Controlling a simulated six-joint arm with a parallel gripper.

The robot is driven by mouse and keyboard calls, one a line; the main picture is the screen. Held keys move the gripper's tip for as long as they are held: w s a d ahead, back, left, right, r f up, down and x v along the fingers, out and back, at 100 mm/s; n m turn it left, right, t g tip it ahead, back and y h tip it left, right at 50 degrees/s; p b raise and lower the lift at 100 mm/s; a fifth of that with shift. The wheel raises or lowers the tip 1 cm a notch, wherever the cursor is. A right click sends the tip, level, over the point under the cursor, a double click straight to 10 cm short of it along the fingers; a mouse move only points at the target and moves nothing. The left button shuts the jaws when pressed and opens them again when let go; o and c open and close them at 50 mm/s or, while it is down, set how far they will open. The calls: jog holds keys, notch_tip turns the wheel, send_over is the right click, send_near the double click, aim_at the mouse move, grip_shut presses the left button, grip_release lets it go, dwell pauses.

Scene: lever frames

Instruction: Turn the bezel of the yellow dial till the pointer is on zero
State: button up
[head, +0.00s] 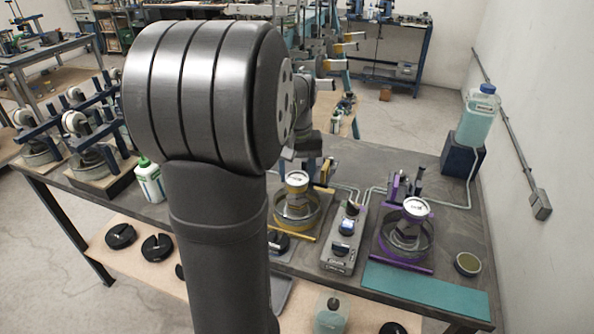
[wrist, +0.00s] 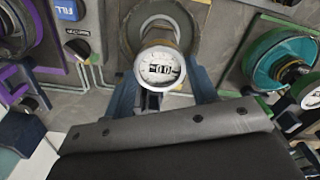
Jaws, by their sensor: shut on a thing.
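The yellow dial (wrist: 158,67) shows in the wrist view as a round pale face with dark marks in its middle. I cannot read its pointer against the zero. In the head view the same dial (head: 297,180) sits above a yellow-rimmed base on the bench, close behind my arm. My gripper (wrist: 161,86) is at the dial, with a blue-grey piece on either side of it, and is shut on the bezel. The exact contact is hard to make out. In the head view my large arm link hides much of the gripper.
A purple-trimmed dial (head: 415,208) stands to the right, past a grey control box (head: 344,238). Thin tubes run along the bench behind them. A green-rimmed unit (wrist: 283,58) is at the right in the wrist view. A white bottle (head: 149,181) stands left of my arm.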

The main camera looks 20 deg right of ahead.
aim_at(297, 178)
jog(key=shift+n, duration=0.3)
jog(key=o, duration=1)
jog(key=shift+r, duration=0.15)
notch_tip(297, 178, up, 17)
jog(key=shift+r, duration=0.1)
dwell(0.4)
notch_tip(297, 178, down, 18)
jog(key=shift+r, duration=0.2)
